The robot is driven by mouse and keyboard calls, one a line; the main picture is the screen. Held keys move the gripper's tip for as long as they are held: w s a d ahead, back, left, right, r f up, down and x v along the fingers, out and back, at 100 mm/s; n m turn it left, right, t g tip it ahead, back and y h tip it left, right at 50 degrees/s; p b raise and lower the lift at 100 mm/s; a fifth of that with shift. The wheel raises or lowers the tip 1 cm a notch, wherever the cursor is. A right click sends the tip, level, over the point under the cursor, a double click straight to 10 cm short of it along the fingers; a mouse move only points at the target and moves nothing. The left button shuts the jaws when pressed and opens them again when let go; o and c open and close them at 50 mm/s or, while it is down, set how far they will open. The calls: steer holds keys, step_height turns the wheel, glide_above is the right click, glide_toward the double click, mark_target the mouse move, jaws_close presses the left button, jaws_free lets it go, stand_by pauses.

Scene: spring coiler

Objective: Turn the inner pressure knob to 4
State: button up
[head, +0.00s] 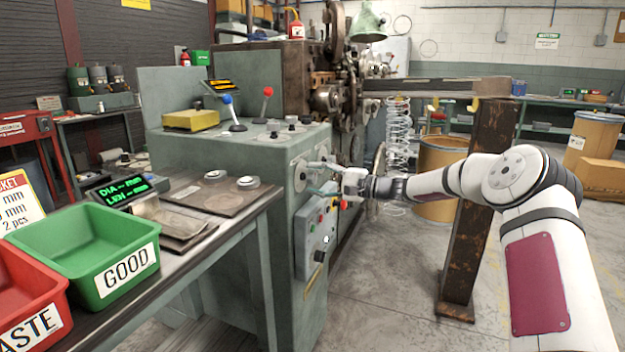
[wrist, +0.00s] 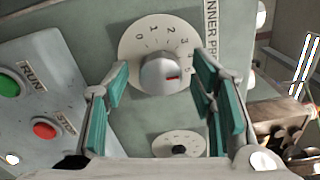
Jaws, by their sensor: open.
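The inner pressure knob (wrist: 163,72) is a silver-grey knob on a round, pale dial plate (wrist: 135,45) with dark numbers. Contact cannot be made out. In the head view my gripper (head: 325,179) is at the machine's front panel, where it partly hides the dials.
Below the knob in the wrist view is a smaller dial (wrist: 180,144). A green RUN button (wrist: 9,86) and a red STOP button (wrist: 44,130) are to the left. A rusty post (head: 490,190) stands beside my arm.

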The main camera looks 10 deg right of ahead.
steer(key=v, duration=1)
steer(key=shift+s+d, duration=0.15)
steer(key=shift+d, duration=0.05)
steer(key=shift+a, duration=0.1)
